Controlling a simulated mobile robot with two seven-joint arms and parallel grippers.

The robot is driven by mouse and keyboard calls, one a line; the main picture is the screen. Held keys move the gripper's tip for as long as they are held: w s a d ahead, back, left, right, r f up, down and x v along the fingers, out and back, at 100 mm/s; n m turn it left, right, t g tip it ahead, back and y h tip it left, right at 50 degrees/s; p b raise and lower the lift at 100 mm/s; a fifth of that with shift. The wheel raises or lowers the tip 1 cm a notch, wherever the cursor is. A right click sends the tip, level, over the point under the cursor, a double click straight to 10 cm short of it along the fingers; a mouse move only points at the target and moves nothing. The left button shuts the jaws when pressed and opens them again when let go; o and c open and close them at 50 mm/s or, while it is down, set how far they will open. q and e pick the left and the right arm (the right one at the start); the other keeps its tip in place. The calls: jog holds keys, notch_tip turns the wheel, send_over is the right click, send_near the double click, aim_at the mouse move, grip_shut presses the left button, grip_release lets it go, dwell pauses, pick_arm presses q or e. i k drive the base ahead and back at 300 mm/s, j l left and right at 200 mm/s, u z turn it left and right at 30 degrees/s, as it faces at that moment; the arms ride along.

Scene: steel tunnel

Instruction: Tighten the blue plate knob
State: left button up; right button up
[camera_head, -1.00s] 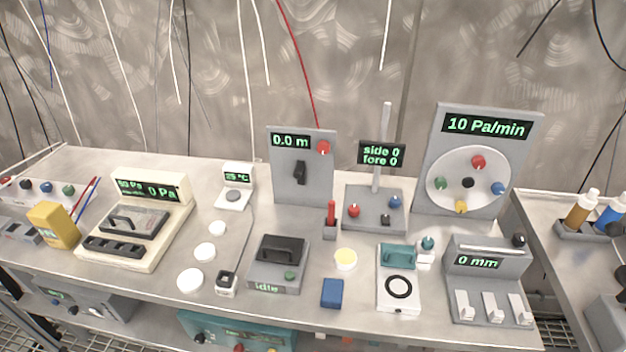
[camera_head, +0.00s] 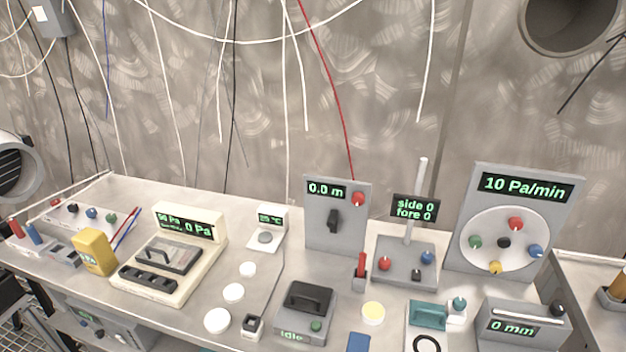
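A blue knob (camera_head: 536,251) sits at the right of a white round plate (camera_head: 487,259) on the upright grey panel marked "10 Pa/min". A red, a green, a yellow and a black knob share that plate. A second blue knob (camera_head: 428,258) stands on the low grey box (camera_head: 405,275) with the "side 0 fore 0" display, beside a red knob. I cannot tell from the view how tight either blue knob is. Neither of my grippers shows in the head view.
A steel bench (camera_head: 190,312) is crowded with instruments. The "0.0 m" panel (camera_head: 352,222) stands left of the post. The "0 mm" box (camera_head: 524,333) is in front of the round plate. Cables hang along the wall. Another bench is at the right edge.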

aim_at(535, 252)
jog(key=z, duration=1.4)
jog(key=l+u, duration=0.15)
jog(key=u, duration=0.15)
